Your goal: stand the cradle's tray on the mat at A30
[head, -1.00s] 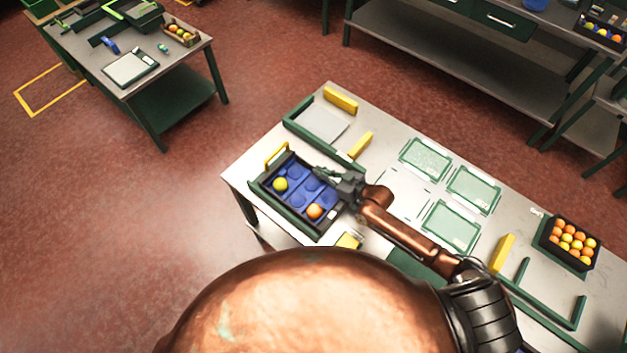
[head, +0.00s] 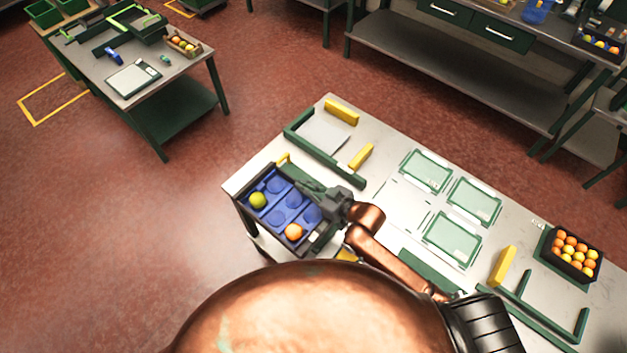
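The tray (head: 272,220) is dark-walled with blue round pockets. It holds a yellow-green fruit (head: 257,200) and an orange (head: 293,232); other pockets are empty. My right gripper (head: 303,187) is at the tray's far right side and appears shut on its rim; the fingertips are partly hidden. The tray looks raised above the table's left end, and the cradle beneath is mostly hidden. Green-edged mats lie to the right: a far one (head: 426,170), a right one (head: 474,201) and a near one (head: 451,238). Their labels are too small to read. My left gripper is not in view.
A crate of oranges (head: 572,254) stands at the table's right end. Yellow blocks (head: 341,111) and green rails (head: 325,150) stand around the tabletop (head: 402,208). Another table (head: 128,78) is at upper left. The three mats are bare.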

